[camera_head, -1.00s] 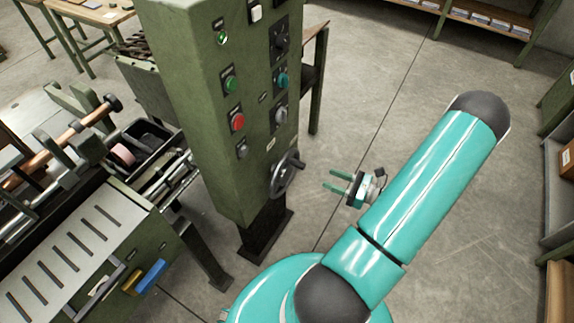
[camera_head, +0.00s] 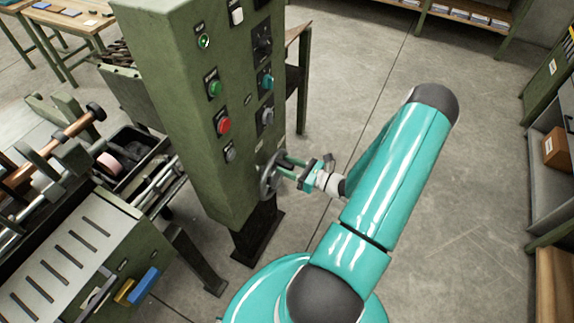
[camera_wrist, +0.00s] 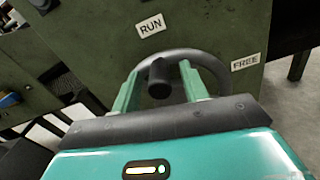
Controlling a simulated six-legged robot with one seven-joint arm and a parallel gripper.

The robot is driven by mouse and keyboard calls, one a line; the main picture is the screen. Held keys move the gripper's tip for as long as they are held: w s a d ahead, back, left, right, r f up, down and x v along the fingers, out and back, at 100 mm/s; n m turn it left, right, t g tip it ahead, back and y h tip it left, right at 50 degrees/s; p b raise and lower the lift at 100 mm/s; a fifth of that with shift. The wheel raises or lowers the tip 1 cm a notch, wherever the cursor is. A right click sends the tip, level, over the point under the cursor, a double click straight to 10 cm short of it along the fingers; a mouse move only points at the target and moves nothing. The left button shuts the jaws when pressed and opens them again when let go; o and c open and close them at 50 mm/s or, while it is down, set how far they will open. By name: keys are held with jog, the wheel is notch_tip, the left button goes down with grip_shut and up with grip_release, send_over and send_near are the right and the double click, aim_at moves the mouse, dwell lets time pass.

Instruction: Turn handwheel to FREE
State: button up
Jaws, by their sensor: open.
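The dark grey handwheel (camera_head: 270,174) is on the right face of the green control cabinet (camera_head: 190,100), low down. In the wrist view the handwheel rim (camera_wrist: 216,66) arches behind my gripper, and its stubby dark handle (camera_wrist: 159,78) points toward the camera. My gripper (camera_head: 284,168) is open at the wheel; in the wrist view its two green fingers (camera_wrist: 158,92) stand either side of the handle, with gaps. A RUN label (camera_wrist: 150,26) is above the handle, slightly left. A FREE label (camera_wrist: 245,63) is to the right. The wheel's lower part is hidden by my gripper.
The cabinet face carries a green button (camera_head: 214,88), a red button (camera_head: 223,126) and several knobs. A machine bed (camera_head: 60,260) stands to the left. Open concrete floor (camera_head: 450,200) lies to the right, with shelves (camera_head: 545,190) at the far right.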

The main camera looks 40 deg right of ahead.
jog(key=shift+w+a, duration=0.1)
jog(key=shift+w, duration=0.3)
grip_shut()
